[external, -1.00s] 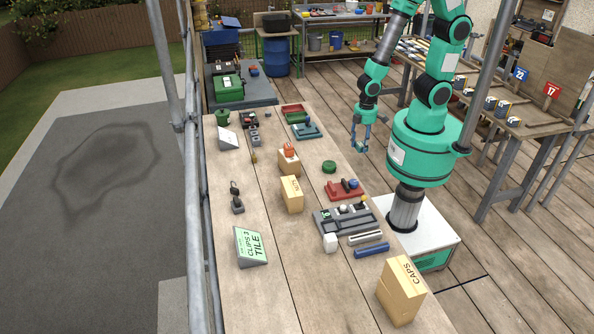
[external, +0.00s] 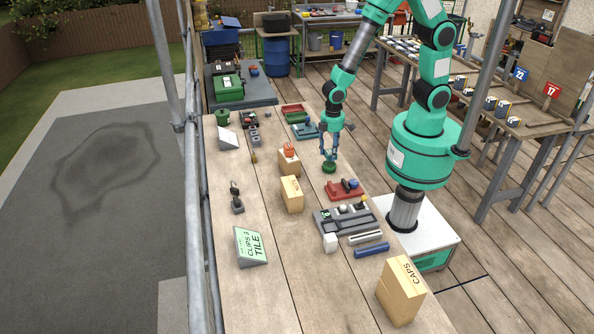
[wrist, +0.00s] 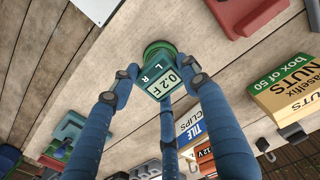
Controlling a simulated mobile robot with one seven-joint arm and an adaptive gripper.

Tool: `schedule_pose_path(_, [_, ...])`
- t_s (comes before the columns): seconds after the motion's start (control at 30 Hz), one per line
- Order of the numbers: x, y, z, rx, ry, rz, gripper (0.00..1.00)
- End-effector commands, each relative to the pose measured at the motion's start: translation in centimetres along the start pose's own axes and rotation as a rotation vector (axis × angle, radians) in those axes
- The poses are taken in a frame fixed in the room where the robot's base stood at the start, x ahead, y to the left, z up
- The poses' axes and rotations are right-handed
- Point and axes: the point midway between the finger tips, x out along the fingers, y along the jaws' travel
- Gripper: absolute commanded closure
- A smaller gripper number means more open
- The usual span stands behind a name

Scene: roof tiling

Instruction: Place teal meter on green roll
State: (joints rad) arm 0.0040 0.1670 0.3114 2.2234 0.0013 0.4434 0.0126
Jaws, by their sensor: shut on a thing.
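The teal meter (wrist: 158,85), with a display reading 0.2F, is between my gripper's blue fingers in the wrist view. My gripper (external: 328,156) is shut on it, directly above the green roll (external: 329,168) on the wooden table. In the wrist view the roll (wrist: 160,46) shows as a round green edge just beyond the meter, which hides much of it. I cannot tell whether the meter touches the roll. In the external view my fingers mostly hide the meter.
A red tray with items (external: 346,191) and a grey organiser (external: 328,224) lie nearer the camera. A teal item (external: 302,131) lies behind. Bare table surrounds the roll.

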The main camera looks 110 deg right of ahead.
Motion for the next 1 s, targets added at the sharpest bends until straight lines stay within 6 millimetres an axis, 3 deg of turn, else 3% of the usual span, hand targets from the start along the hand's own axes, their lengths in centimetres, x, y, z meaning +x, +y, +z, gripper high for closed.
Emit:
schedule_pose_path(0.37, [0.1,0.0,-0.1,0.000,0.000,0.000,0.97])
schedule_pose_path(0.73, [3.3,0.0,-0.1,0.000,-0.001,0.000,0.97])
schedule_pose_path(1.0, [3.5,0.0,-0.2,0.000,0.001,0.000,0.97])
